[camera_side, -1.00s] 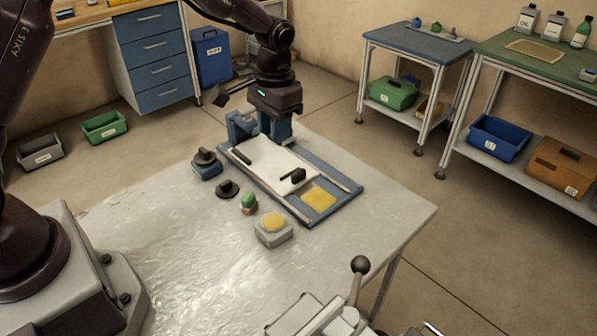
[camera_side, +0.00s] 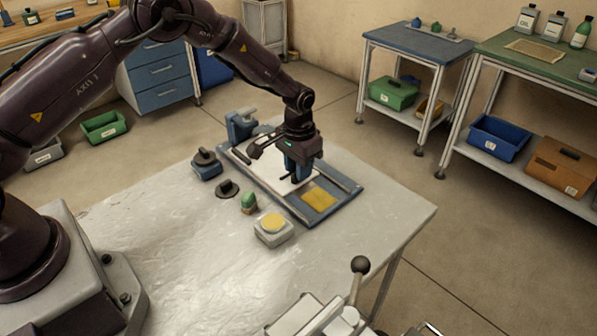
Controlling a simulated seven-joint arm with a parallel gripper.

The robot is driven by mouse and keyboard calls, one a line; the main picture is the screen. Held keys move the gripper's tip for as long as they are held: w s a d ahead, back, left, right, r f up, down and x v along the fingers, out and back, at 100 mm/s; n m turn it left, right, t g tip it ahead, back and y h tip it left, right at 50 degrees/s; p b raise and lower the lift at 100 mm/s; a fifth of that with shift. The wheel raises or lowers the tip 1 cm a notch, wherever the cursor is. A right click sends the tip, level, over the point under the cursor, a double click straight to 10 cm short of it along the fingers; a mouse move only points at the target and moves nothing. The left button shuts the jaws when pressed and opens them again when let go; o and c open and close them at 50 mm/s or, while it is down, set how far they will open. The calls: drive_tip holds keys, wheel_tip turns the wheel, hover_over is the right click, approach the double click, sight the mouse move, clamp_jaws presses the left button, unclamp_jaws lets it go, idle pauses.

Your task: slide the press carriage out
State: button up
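The press carriage (camera_side: 258,168) is a white plate lying between the rails of a blue press base (camera_side: 349,186) on the table. A yellow square (camera_side: 319,198) shows on the base in front of the plate. A blue press frame (camera_side: 240,125) stands at the back end. My gripper (camera_side: 297,180) points down over the front end of the carriage, where its black handle stands. The handle is mostly hidden behind my gripper, and I cannot tell whether the fingers are closed on it.
A grey block with a yellow top (camera_side: 273,227), a green-topped stamp (camera_side: 248,202), a dark knobbed piece (camera_side: 228,188) and a blue-based block (camera_side: 206,165) stand left of the base. The left part of the table (camera_side: 150,240) is clear. A ball-topped lever (camera_side: 360,266) rises at the front.

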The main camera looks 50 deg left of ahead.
sight(323, 202)
drive_tip(key=shift+f, duration=0.9)
drive_tip(key=shift+c, duration=0.4)
clamp_jaws()
drive_tip(key=d, duration=0.7)
drive_tip(key=shift+d, duration=0.35)
drive_tip(key=shift+o, duration=0.4)
unclamp_jaws()
drive_tip(key=shift+r, duration=0.1)
wheel_tip(323, 202, up, 13)
